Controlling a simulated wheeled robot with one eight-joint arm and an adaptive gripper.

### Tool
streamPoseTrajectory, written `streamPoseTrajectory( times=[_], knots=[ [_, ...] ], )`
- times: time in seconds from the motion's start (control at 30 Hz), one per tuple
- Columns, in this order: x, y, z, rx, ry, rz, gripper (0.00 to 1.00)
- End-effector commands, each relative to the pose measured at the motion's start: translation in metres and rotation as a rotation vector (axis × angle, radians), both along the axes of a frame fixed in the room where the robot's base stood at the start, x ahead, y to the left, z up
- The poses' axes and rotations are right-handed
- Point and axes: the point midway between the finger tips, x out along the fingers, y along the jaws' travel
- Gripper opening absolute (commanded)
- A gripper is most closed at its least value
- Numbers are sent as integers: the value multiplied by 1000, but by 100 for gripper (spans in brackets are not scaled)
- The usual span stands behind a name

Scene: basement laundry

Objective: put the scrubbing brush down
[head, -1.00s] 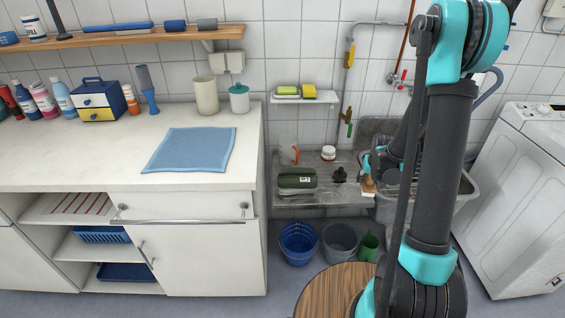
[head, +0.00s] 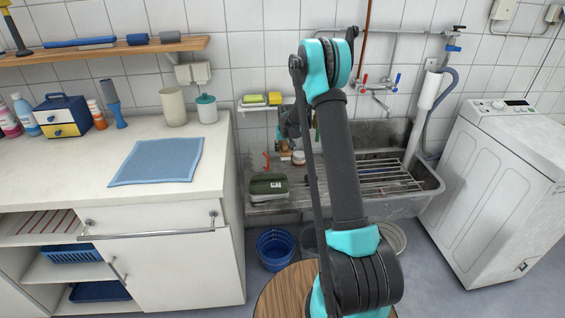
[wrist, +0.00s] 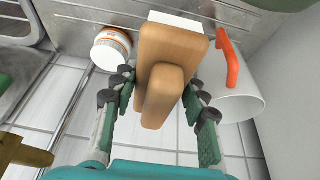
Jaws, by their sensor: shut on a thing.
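The scrubbing brush is a light wooden block with a raised grip and white bristles; it fills the middle of the wrist view (wrist: 172,48). My gripper (wrist: 160,88) is shut on it, with a green-padded finger on each side. In the head view the brush (head: 285,148) is small and partly hidden by my gripper (head: 287,138), above the sink's left drainboard near the wall. A white tub with an orange-marked label (wrist: 112,48) is left of the brush in the wrist view. A white mug with an orange handle (wrist: 235,95) is to its right. I cannot tell whether the bristles touch anything.
A dark green box (head: 268,185) stands on the drainboard (head: 258,206) in front. A small wall shelf (head: 245,107) with sponges is above. The sink basin with a metal rack (head: 375,174) is to the right. The counter (head: 70,165) with a blue cloth (head: 158,161) is left.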

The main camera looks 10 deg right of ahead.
Motion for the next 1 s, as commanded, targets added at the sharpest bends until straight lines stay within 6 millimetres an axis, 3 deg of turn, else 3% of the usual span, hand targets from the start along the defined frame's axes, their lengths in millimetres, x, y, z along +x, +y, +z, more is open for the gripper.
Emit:
streamPoseTrajectory(
  times=[0.27,0.6,0.87,1.0],
  knots=[
    [54,0,0,0,0,0,7],
    [53,0,-58,0,0,0,7],
    [53,0,-75,0,0,0,7],
    [53,0,-96,0,0,0,7]
  ],
)
